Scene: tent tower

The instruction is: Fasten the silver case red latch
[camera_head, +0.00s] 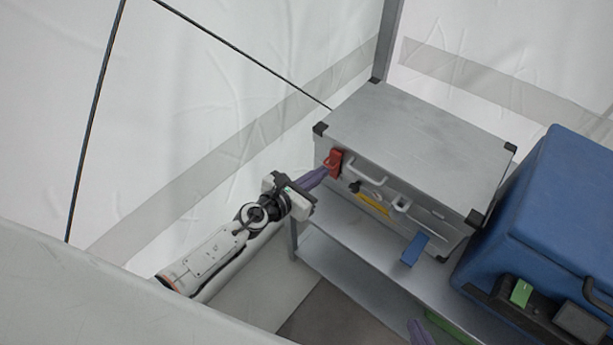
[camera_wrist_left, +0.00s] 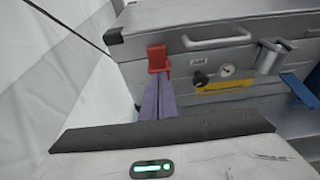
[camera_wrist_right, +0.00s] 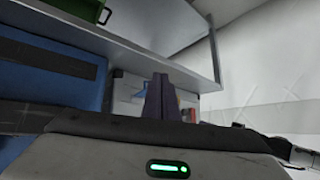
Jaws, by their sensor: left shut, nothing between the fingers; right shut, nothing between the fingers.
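The silver case (camera_head: 415,130) stands closed on a metal shelf, with black corner caps. Its red latch (camera_head: 334,161) is on the left of the front face and also shows in the left wrist view (camera_wrist_left: 158,58). The red piece lies against the front near the lid seam; whether it is hooked I cannot tell. My left gripper (camera_head: 322,173) is shut and empty, its purple fingertips just below the red latch, touching or very close. A blue latch (camera_head: 414,249) sticks outward on the right of the front. My right gripper (camera_head: 417,330) is shut and empty at the bottom edge, low before the shelf.
A blue case (camera_head: 560,215) with a green latch (camera_head: 521,292) stands close on the right. The shelf edge (camera_head: 350,262) runs below the silver case. A handle (camera_head: 367,170) and yellow label (camera_head: 373,204) are on its front. White tent wall is at left.

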